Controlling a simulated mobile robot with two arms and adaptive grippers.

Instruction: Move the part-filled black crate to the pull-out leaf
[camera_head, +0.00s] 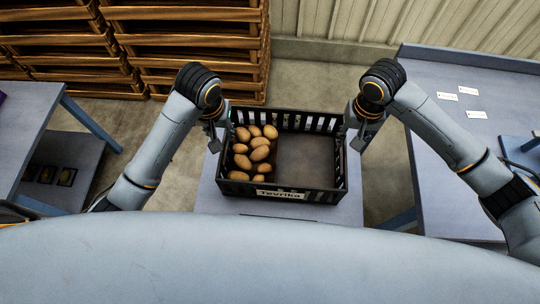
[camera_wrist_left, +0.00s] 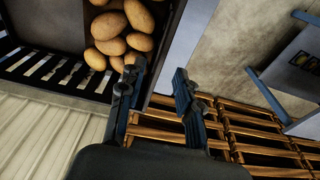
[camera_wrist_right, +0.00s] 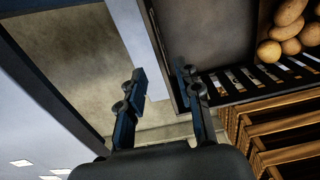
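The part-filled black crate (camera_head: 310,188) sits level on a narrow grey-blue surface (camera_head: 345,212) in the head view. Several potatoes (camera_head: 258,153) lie in its left half, and its right half is bare. I cannot tell whether the surface is the pull-out leaf. My left gripper (camera_head: 217,140) is at the crate's left side wall; in the left wrist view its open fingers (camera_wrist_left: 157,84) lie either side of that wall. My right gripper (camera_head: 356,137) is at the right side wall, its fingers (camera_wrist_right: 162,83) also apart. Contact with the wall is unclear in both wrist views.
A grey-blue table (camera_head: 480,135) with white labels (camera_head: 468,90) stands at the right. Another table (camera_head: 22,120) with a lower shelf stands at the left. Stacked wooden crates (camera_head: 190,45) fill the back left. Bare floor (camera_head: 312,85) shows behind the black crate.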

